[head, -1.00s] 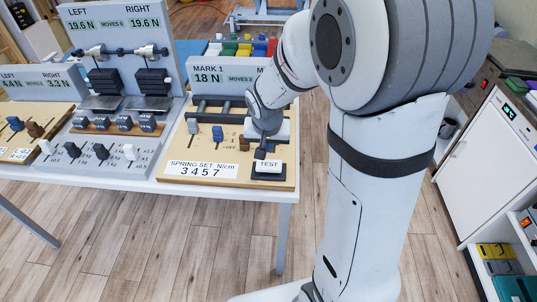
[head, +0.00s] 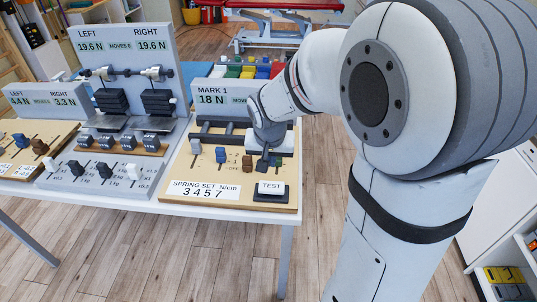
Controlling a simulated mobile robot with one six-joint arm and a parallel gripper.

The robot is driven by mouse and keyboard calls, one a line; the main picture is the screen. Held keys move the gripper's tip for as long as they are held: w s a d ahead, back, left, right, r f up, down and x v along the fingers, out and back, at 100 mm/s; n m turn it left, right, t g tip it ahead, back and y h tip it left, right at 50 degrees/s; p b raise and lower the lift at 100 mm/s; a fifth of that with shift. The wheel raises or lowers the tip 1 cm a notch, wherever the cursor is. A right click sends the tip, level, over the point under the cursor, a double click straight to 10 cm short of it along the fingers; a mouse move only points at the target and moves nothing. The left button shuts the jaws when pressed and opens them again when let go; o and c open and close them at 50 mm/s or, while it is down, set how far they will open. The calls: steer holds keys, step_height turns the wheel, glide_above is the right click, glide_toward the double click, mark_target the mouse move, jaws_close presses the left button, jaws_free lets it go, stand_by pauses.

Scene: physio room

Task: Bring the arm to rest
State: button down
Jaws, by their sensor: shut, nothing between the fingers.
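My arm fills the right side of the head view and reaches left over the table to the wooden panel (head: 190,177) marked "MARK 1". My gripper (head: 262,165) is shut and empty. It points down above the panel, behind the white TEST button (head: 271,187) and to the right of the brown slider knob (head: 247,162). It looks apart from the button. I cannot tell how high it is above the panel. The display (head: 211,95) reads 18 N. A label (head: 205,190) reads "SPRING SET N/cm 3 4 5 7".
The white table (head: 150,202) also bears a LEFT/RIGHT weight stand (head: 128,45) showing 19.6 N twice, and another panel (head: 25,165) at the far left. Coloured blocks (head: 250,70) lie behind the display. A white cabinet (head: 500,200) stands at the right. Wooden floor (head: 200,250) is clear in front.

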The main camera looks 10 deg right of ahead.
steer(key=s+d+r+n, duration=0.1)
steer(key=s+r, duration=0.2)
steer(key=s, duration=0.6)
steer(key=s+r+n+y, duration=0.1)
steer(key=s+r+n, duration=0.1)
steer(key=s, duration=0.7)
steer(key=shift+d+r+n, duration=0.3)
steer(key=shift+d+r, duration=0.05)
steer(key=shift+r, duration=0.05)
